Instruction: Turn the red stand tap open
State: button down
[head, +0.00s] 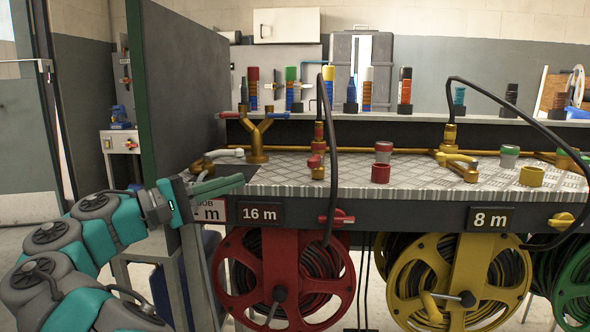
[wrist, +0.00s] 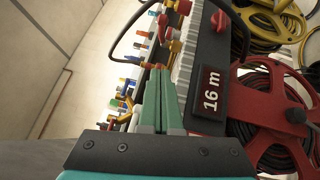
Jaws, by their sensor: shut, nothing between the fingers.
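A forked brass standpipe (head: 258,140) stands at the left end of the bench, with a red lever (head: 230,115) on its left branch and a blue lever (head: 279,115) on its right branch. The red lever lies roughly level. My gripper (head: 232,183) is in front of and below the standpipe, near the bench's left front corner, apart from the lever. In the wrist view its green fingers (wrist: 162,88) are together and empty. Small fittings crowd beyond the fingertips there, and I cannot make out the red lever among them.
Another red valve (head: 337,218) sits on the bench front beside the "16 m" sign (head: 261,214), above the red hose reel (head: 283,285). A dark upright panel (head: 185,90) bounds the left side.

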aim_at(316, 160)
jog(key=b+x, duration=0.1)
jog(key=x, duration=0.9)
jog(key=shift+d, duration=0.1)
jog(key=shift+s+d+r+b, duration=0.15)
jog(key=shift+d, duration=0.45)
jog(key=shift+s+d+r+b, duration=0.1)
jog(key=shift+d, duration=0.45)
jog(key=shift+s+d+r+b, duration=0.15)
jog(key=shift+d, duration=0.45)
